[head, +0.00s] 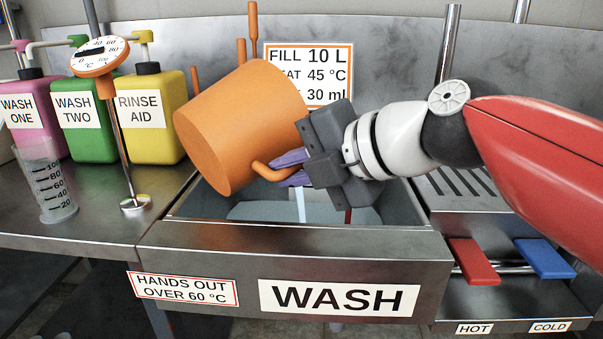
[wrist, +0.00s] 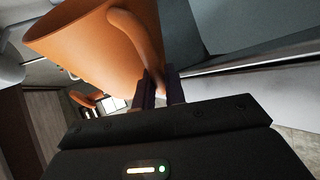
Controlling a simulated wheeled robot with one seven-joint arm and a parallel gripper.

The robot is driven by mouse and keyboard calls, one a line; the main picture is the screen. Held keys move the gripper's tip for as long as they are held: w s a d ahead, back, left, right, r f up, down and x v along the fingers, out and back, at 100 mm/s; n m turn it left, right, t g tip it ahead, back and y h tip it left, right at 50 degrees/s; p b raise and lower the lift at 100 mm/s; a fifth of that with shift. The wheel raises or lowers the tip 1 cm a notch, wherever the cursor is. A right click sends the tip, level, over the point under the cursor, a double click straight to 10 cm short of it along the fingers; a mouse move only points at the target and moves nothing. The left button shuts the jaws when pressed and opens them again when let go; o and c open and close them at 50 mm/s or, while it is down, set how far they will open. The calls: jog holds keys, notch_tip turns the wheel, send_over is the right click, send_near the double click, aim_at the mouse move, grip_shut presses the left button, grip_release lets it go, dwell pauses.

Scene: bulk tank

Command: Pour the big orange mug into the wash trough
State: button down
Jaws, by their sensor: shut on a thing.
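The big orange mug (head: 245,120) is held in the air over the left part of the wash trough (head: 190,262), strongly tilted. A flat orange end faces the lower left in the head view; I cannot tell whether any liquid is inside. The mug also fills the upper left of the wrist view (wrist: 90,45), its handle towards my jaws. My gripper (head: 290,165) is shut on the handle, from the right of the mug. The trough holds a pale surface that looks like liquid. A thin white vertical strip shows below the jaws; I cannot tell what it is.
A dial thermometer (head: 97,57) on a stem, a measuring beaker (head: 47,185) and pink, green (head: 85,120) and yellow (head: 152,115) bottles stand on the left counter. A slotted drainer (head: 465,182), red lever (head: 473,262) and blue lever (head: 545,258) are at right. Orange rods rise behind the mug.

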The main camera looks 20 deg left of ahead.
jog(key=shift+w+f+g+b, duration=0.1)
jog(key=shift+w+g+b, duration=0.05)
jog(key=shift+g+b, duration=0.3)
dwell(1.1)
